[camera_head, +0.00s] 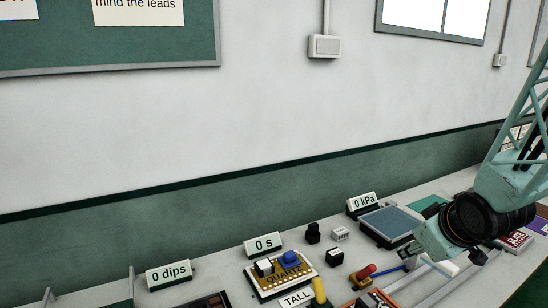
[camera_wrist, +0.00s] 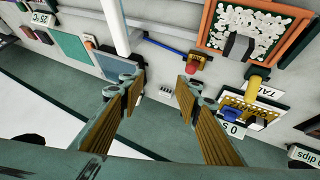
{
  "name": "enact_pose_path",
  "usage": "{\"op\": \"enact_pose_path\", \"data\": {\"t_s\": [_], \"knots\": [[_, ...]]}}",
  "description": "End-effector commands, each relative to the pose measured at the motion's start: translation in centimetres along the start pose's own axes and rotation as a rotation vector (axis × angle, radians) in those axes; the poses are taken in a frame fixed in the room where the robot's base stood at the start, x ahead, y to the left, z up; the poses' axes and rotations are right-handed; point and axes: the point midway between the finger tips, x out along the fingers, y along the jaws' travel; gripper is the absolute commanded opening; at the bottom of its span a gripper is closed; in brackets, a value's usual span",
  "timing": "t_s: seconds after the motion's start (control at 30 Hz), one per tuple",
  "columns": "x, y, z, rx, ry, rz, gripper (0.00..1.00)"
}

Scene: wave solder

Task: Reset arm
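My gripper (camera_wrist: 162,86) is open in the wrist view, its two wood-coloured finger pads apart with nothing between them. In the head view my gripper (camera_head: 436,240) hangs from the teal arm at the right, over the right part of the bench. Its fingertips are hard to make out there. The bench surface shows through the gap between the fingers in the wrist view. Whether either fingertip touches anything cannot be told.
A blue-grey plate (camera_head: 391,223) lies left of my gripper. A board marked QUARTZ (camera_head: 286,278) carries small blocks. A red-capped piece (camera_head: 365,271) and a yellow-capped piece (camera_head: 319,290) stand near the front. Signs reading 0 kPa (camera_head: 364,203) and 0 s (camera_head: 264,245) stand behind.

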Motion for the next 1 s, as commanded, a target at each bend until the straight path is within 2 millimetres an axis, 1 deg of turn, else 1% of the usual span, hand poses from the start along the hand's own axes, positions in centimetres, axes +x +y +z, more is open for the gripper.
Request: {"op": "enact_pose_path", "data": {"t_s": [0.03,0.47,0.77,1.0], "knots": [[-0.8,0.0,-0.3,0.005,-0.006,0.007,0.31],[-7.0,-0.9,-0.3,0.08,-0.089,0.044,0.31],[-11.7,-2.4,0.1,0.143,-0.139,0.053,0.31],[-15.4,-4.2,0.6,0.195,-0.175,0.049,0.31]]}}
